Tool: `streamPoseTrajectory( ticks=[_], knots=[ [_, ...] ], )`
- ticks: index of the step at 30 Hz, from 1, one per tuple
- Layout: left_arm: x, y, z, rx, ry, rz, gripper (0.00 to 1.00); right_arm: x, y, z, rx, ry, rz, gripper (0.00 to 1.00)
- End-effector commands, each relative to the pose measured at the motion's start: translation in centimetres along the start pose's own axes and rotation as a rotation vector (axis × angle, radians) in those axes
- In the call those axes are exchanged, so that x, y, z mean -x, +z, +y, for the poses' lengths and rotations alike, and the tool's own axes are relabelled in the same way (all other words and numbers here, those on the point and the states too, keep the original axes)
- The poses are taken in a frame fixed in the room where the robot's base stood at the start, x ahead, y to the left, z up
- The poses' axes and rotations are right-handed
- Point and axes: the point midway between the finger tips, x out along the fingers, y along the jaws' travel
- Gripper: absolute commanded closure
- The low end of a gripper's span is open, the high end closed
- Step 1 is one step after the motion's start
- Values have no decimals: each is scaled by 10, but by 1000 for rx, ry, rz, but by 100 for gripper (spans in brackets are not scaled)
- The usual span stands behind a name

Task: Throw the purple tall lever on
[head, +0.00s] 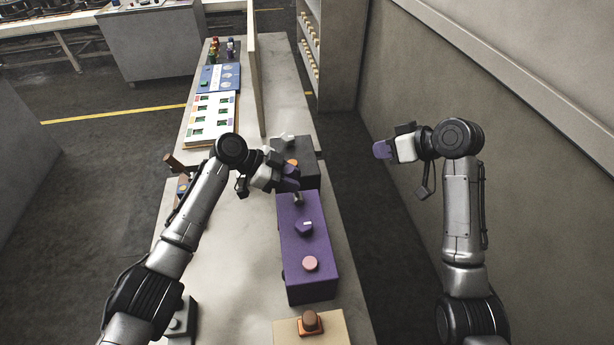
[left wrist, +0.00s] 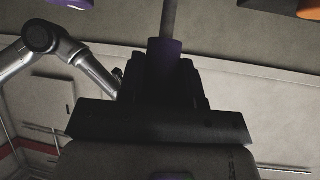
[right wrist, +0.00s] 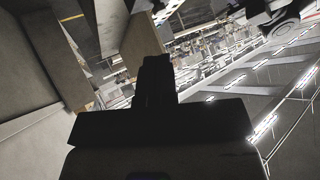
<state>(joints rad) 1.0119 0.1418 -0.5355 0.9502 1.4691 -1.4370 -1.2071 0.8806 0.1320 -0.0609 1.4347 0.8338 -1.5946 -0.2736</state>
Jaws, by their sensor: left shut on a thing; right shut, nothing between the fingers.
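A long purple box (head: 312,285) stands on the bench, with its tall lever (head: 297,198), a grey rod, at its far end. A purple knob and a pink button sit nearer on its top. My left gripper (head: 290,178) is over the far end of the box, shut on the lever. In the left wrist view the grey rod (left wrist: 168,18) runs up from between the fingers (left wrist: 167,50). The lever's top is hidden by the gripper. My right gripper (head: 382,149) is shut and empty, in the air right of the bench.
A dark box (head: 308,165) with an orange part stands just beyond the purple box. A beige box (head: 285,330) with an orange-brown button is at the near edge. An upright panel (head: 258,70) divides the far bench. A white board (head: 210,117) lies left of it.

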Motion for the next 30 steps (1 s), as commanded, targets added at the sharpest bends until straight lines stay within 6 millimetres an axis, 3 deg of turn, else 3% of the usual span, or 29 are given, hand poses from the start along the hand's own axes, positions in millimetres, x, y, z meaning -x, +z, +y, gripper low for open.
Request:
streamPoseTrajectory(
  ticks=[3,6,12,21,30],
  knots=[
    [1,-4,0,-4,-1,5,100,-33,28,3,7,-220,-34,100],
    [1,-4,0,-4,-1,5,100,-50,44,0,46,-403,2,100],
    [1,-4,0,-5,-1,5,100,-54,49,-13,230,-632,197,100],
    [1,-4,0,-5,-1,6,100,-47,43,-20,525,-643,347,100],
    [1,-4,0,-5,-1,6,100,-60,41,-32,598,-634,371,100]
  ],
)
